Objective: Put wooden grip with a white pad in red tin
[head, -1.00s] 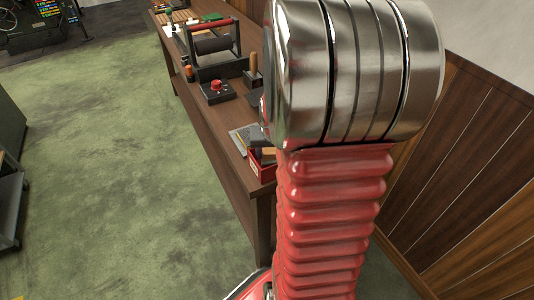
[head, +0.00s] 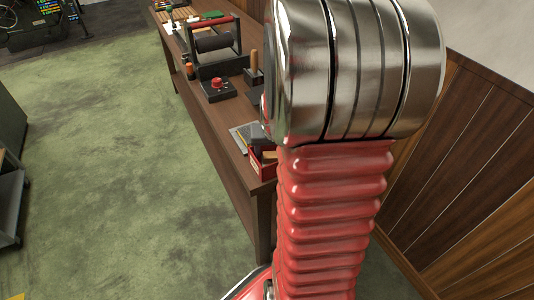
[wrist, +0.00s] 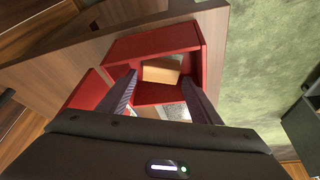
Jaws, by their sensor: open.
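In the wrist view the red tin (wrist: 152,43) is an open red box below my gripper (wrist: 159,78). The wooden grip (wrist: 161,70) shows as a light tan block inside the tin's walls. My gripper is open, with its two dark fingers apart on either side of the block's near edge. A pale speckled patch shows between the fingers below the block; I cannot tell whether it is the white pad. In the head view the red tin (head: 262,168) is at the near end of the bench, partly hidden by my arm, with the wooden grip (head: 269,155) at its top.
The long wooden bench (head: 225,135) also holds a grey flat item (head: 240,138) beside the tin, a black box with a red knob (head: 216,88), a roller frame (head: 213,42) and a wooden-handled tool (head: 254,68). The green floor (head: 120,170) left of the bench is clear.

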